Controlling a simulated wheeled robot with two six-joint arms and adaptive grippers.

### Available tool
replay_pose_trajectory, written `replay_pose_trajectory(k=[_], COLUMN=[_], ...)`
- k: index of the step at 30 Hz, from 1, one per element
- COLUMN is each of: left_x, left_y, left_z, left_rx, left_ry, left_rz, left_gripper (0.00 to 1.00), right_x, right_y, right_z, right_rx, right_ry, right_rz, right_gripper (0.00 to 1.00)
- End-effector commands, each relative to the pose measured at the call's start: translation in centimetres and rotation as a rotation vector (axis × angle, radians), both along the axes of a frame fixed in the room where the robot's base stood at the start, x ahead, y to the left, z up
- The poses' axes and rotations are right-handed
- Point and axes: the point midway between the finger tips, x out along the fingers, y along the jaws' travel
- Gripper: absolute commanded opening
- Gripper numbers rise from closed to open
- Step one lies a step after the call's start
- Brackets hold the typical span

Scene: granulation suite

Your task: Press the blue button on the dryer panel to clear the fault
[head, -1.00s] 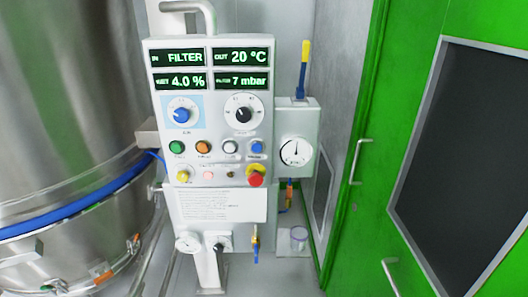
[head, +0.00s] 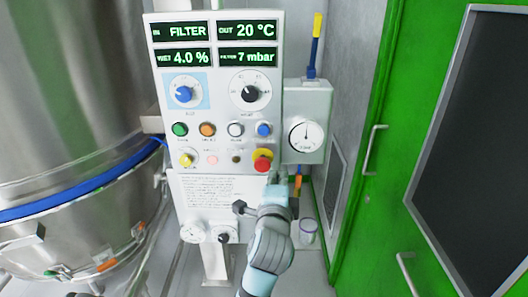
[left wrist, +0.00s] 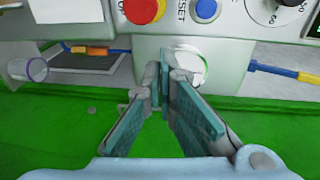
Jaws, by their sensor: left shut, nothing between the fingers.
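The dryer panel (head: 222,100) is a white upright box with green displays, knobs and buttons. The blue button (head: 263,129) is at the right end of its upper button row, above the red mushroom button (head: 262,160). In the left wrist view the blue button (left wrist: 206,9) is at the top edge, by the word RESET. My left gripper (head: 277,178) is shut and empty, its fingertips below the red button in the head view. In the left wrist view its fingers (left wrist: 166,62) meet in front of the round gauge and appear apart from the blue button. My right gripper is not shown.
A pressure gauge (head: 306,136) on a side box adjoins the panel's right. A steel vessel (head: 70,90) stands at left. A green door (head: 380,215) with a handle is at right. The displays read FILTER, 20 °C, 4.0 % and 7 mbar.

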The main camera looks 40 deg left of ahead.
Motion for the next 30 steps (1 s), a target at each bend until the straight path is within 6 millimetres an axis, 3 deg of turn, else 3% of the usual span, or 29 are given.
replay_pose_trajectory(k=[1,3,5,16,23,30], left_x=[-1.3,-2.9,-3.6,-3.8,-1.5,2.7], left_y=[0.5,1.2,1.4,1.6,3.4,6.6], left_z=[2.2,4.5,5.4,5.9,5.8,5.8], left_rx=[0.028,0.058,0.073,0.079,0.083,0.080], left_ry=[-0.036,-0.064,-0.076,-0.079,-0.077,-0.077], left_rz=[0.027,0.062,0.078,0.083,0.084,0.084], left_gripper=[0.00,0.00,0.00,0.00,0.00,0.00], right_x=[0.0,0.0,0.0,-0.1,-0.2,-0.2], right_y=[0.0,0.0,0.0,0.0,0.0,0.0], right_z=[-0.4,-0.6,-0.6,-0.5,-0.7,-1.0], right_rx=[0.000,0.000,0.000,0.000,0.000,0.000], right_ry=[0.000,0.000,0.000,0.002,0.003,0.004], right_rz=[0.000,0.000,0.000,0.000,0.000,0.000], right_gripper=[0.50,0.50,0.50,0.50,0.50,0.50])
